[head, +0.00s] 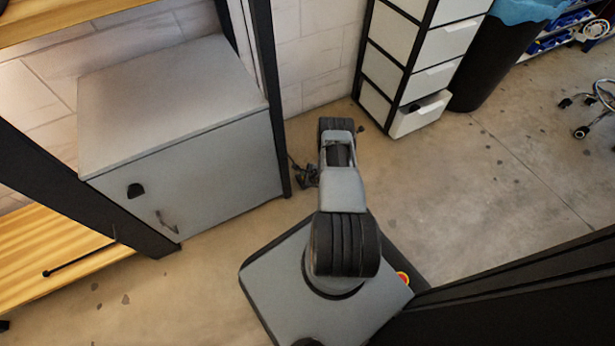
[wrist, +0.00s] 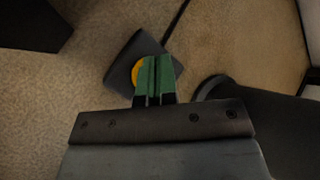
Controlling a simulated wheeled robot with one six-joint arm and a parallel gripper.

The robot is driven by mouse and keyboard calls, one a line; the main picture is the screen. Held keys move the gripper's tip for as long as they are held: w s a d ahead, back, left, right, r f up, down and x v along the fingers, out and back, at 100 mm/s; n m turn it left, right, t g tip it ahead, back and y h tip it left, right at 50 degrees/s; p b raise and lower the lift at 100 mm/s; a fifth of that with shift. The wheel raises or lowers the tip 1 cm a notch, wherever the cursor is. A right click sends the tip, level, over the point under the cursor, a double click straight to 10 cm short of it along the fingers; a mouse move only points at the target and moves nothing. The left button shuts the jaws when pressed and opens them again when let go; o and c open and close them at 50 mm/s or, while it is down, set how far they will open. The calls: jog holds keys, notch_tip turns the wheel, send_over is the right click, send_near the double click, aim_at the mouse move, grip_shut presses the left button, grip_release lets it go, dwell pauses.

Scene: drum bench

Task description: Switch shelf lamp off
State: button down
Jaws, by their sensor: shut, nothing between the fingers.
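The shelf lamp itself is not seen in either view. In the wrist view, a dark, squarish pad (wrist: 138,44) with a round yellow-orange button (wrist: 136,73) lies on the floor, and a thin dark cable (wrist: 176,22) runs from it. It looks like a floor switch. My gripper (wrist: 155,62) has green fingers, shut together and empty. They overlap the button's right side in this view, and I cannot tell whether they touch it. In the head view my arm hides the gripper.
A grey cabinet (head: 215,165) stands on the left, beside a black frame post (head: 268,95) and a wooden shelf (head: 50,272). White drawers (head: 437,45) and a black bin (head: 493,65) stand at the back. Open floor (head: 480,190) lies to the right.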

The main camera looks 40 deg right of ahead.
jog(key=shift+f+b, duration=0.45)
jog(key=shift+f, duration=0.05)
dwell(0.3)
jog(key=shift+r, duration=0.2)
jog(key=shift+r+p, duration=0.75)
jog(key=shift+r, duration=0.05)
notch_tip(320, 180, up, 6)
jog(key=p, duration=0.5)
dwell(0.5)
